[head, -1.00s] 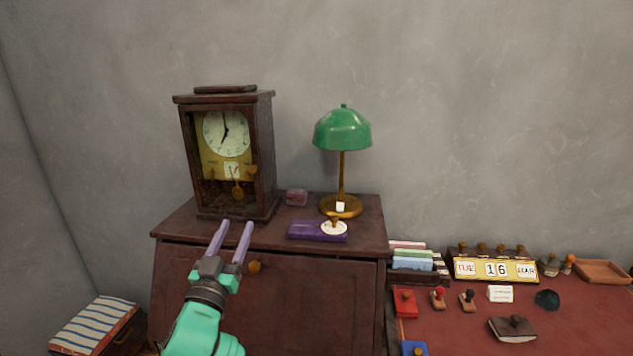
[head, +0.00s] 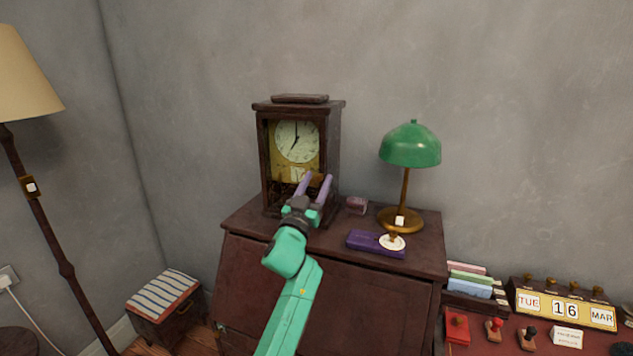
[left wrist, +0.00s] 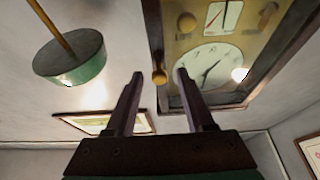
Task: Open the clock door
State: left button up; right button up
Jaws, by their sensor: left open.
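The clock (head: 337,135) is a dark wooden case on the slant-front cabinet, with a white dial (head: 296,142) behind its front door (head: 263,165). The door looks shut. My left gripper (head: 315,182) is open and empty, raised in front of the lower right part of the clock, hiding some of it. In the left wrist view the clock appears upside down, with its dial (left wrist: 207,68) at the right. A small round brass knob (left wrist: 159,76) on the door's edge appears between the fingertips of my left gripper (left wrist: 160,75). I cannot tell whether they touch it. My right gripper is not in view.
A green lamp (head: 410,145) stands right of the clock, and its shade (left wrist: 72,62) shows in the left wrist view. A purple box (head: 375,244) lies on the cabinet top (head: 335,238). A floor lamp (head: 45,215) stands at the left. The wall is close behind.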

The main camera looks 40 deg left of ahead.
pick_arm(q)
grip_shut()
dwell(1.3)
